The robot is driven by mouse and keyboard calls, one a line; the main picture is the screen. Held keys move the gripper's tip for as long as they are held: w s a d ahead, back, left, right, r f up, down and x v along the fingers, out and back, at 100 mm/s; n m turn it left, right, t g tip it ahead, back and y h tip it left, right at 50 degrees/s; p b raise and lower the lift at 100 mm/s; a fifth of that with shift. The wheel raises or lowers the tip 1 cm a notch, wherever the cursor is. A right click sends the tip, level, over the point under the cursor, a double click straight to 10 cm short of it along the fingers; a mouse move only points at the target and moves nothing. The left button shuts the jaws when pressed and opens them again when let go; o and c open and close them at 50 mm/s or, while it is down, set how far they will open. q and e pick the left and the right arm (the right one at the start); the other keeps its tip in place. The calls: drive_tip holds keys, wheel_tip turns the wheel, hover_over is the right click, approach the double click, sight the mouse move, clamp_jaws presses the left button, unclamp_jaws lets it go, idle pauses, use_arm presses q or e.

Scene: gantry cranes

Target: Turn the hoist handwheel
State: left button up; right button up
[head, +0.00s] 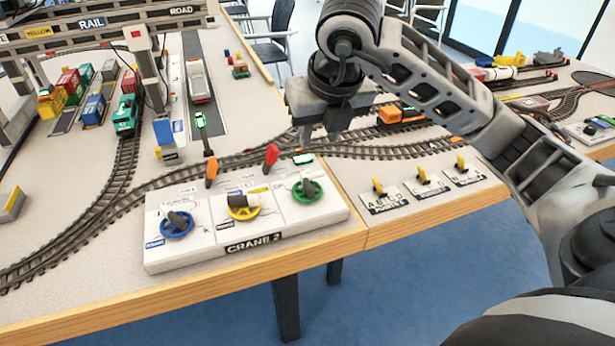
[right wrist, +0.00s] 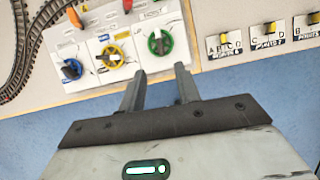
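The white control panel marked CRANE 2 (head: 255,246) sits at the table's front edge. It carries a blue handwheel (head: 177,224), a yellow handwheel (head: 243,208) and a green handwheel (head: 307,190), each with a dark or grey knob. My right gripper (head: 318,135) is raised above and behind the green wheel in the head view, touching nothing. In the right wrist view, its fingers (right wrist: 160,85) are apart and empty, with the green wheel (right wrist: 160,43) just beyond them. My left gripper is out of view.
An orange lever (head: 211,171) and a red lever (head: 271,157) stand at the panel's back edge. Yellow point switches (head: 378,187) line the table edge to the right. Rail tracks, an orange locomotive (head: 402,114) and a crane gantry (head: 150,60) stand behind.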

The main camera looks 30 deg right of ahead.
sight(306, 179)
drive_tip(key=x, duration=1.5)
drive_tip(key=shift+a+f, duration=0.1)
drive_tip(key=shift+f, duration=0.05)
clamp_jaws()
